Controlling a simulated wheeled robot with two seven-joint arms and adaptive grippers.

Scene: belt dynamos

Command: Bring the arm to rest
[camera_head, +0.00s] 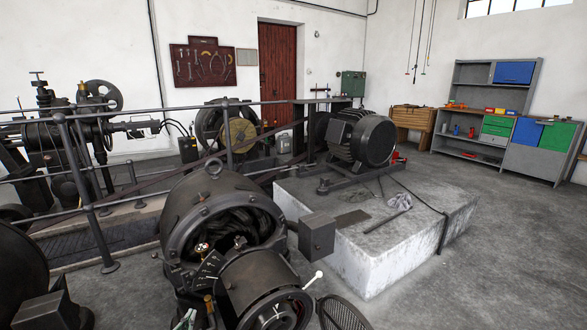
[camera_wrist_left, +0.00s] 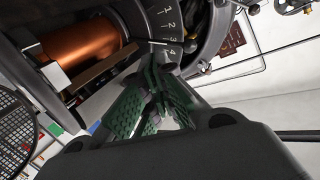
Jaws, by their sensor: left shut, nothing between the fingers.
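My left gripper (camera_wrist_left: 155,72) is shut and empty, its green ribbed fingers together in the left wrist view. In the head view, only a small greenish part of it (camera_head: 186,319) shows at the bottom edge, in front of the near dynamo (camera_head: 190,215). The fingertips are close to a dark scale plate (camera_wrist_left: 166,28) marked with white numbers. The same plate (camera_head: 208,268) shows on the dynamo in the head view. A thin pale pointer (camera_wrist_left: 150,42) lies across the plate near the fingertips. Whether the fingers touch it I cannot tell. My right gripper is not in view.
A copper coil (camera_wrist_left: 85,48) and a black mesh guard (camera_wrist_left: 18,135) are close to the gripper. A white-tipped lever (camera_head: 315,278) sticks out right of the dynamo. A concrete block (camera_head: 360,262) carries a motor (camera_head: 368,140). Open floor (camera_head: 500,240) lies to the right.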

